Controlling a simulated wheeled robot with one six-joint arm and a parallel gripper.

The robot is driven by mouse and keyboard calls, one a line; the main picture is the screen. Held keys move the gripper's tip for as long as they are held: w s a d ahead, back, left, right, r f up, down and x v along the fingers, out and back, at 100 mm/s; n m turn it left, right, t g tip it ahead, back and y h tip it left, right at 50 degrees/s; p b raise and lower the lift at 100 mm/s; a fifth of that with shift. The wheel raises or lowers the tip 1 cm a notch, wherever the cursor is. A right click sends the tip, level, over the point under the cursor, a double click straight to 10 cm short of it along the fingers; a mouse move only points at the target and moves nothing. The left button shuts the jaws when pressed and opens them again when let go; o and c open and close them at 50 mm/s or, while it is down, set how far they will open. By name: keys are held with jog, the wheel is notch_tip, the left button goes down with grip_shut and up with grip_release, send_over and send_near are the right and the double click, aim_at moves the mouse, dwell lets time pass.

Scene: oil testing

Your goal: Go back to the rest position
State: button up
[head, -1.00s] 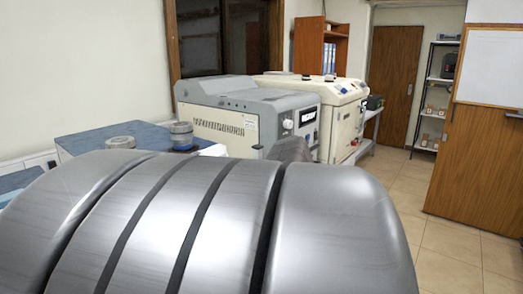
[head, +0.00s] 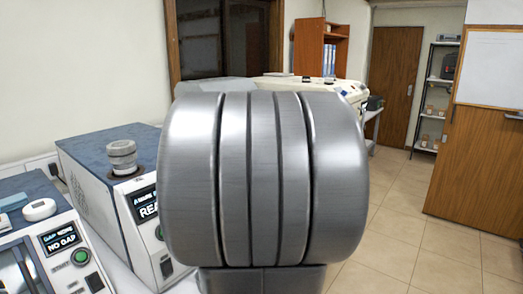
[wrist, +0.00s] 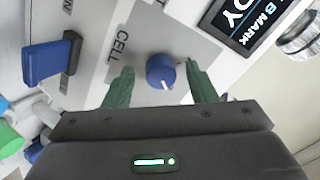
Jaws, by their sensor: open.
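My gripper (wrist: 159,67) shows in the wrist view, with its two green fingers spread apart and nothing held between them. A blue knob (wrist: 161,72) with a white pointer mark sits on a light panel, lettered "CELL", beyond the gap between the fingertips. I cannot tell how far the knob is from the fingers. In the head view my big metal arm link fills the middle, and my gripper does not show there.
The wrist view shows a dark display (wrist: 240,20), a blue block (wrist: 50,62) and a green cylinder (wrist: 10,138). In the head view, a blue-topped instrument (head: 90,150) and a "NO GAP" instrument (head: 30,222) stand at left. Open floor (head: 400,240) lies at right.

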jog(key=n+p, duration=1)
jog(key=n, duration=0.1)
jog(key=shift+r+n+g, duration=0.2)
jog(key=shift+n+g, duration=0.1)
jog(key=shift+g, duration=0.1)
jog(key=shift+w+f+n, duration=0.1)
jog(key=shift+f+n, duration=0.05)
jog(key=shift+n, duration=0.15)
jog(key=shift+d, duration=0.15)
dwell(0.4)
